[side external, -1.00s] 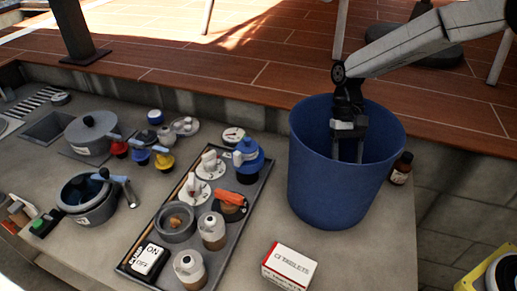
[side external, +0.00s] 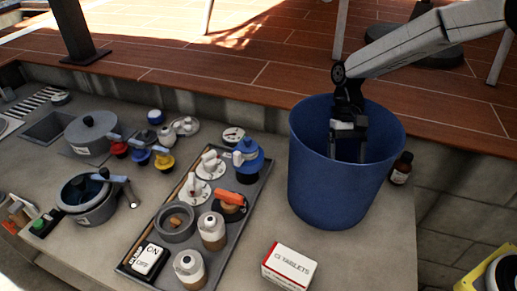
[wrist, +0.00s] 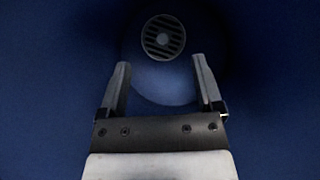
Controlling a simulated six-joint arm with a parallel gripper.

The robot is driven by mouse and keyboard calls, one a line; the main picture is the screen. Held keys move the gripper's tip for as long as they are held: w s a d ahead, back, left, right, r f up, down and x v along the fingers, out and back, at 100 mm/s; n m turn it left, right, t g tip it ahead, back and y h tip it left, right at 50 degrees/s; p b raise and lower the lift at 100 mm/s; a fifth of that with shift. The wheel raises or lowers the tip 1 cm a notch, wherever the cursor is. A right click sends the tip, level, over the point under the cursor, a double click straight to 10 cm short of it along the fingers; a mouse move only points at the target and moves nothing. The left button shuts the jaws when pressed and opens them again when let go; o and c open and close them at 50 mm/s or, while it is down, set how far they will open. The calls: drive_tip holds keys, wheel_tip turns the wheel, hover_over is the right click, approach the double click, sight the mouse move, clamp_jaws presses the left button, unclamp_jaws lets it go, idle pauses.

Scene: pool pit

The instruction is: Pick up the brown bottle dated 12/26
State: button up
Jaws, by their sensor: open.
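A small brown bottle (side external: 401,168) with a dark cap and a pale label stands upright on the counter, just right of the blue bucket (side external: 322,195) in the side view. Its date is too small to read. My gripper (side external: 348,156) points down inside the bucket, apart from the bottle, with the bucket wall between them. In the wrist view my gripper (wrist: 160,62) is open and empty, its fingers spread. Below it are the blue inside of the bucket and a round slotted grate (wrist: 163,37). The bottle is not in the wrist view.
A grey tray (side external: 135,258) holds several valves and two pale jugs (side external: 213,232). A white tablets box (side external: 289,266) stands at the front. Pots (side external: 93,138) are at left. The wooden deck edge (side external: 440,140) rises behind the bucket and bottle.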

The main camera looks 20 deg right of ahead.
wheel_tip(320, 180, up, 20)
drive_tip(key=f+m+t+y, duration=0.1)
drive_tip(key=m+t+y, duration=0.95)
drive_tip(key=m, duration=0.75)
hover_over(412, 155)
drive_tip(key=shift+m+t, duration=0.4)
drive_tip(key=shift+t, duration=0.05)
wheel_tip(412, 155, down, 17)
drive_tip(key=shift+d+r, duration=0.1)
drive_tip(key=shift+r, duration=0.05)
drive_tip(key=shift+f, duration=0.4)
drive_tip(key=shift+f, duration=1.75)
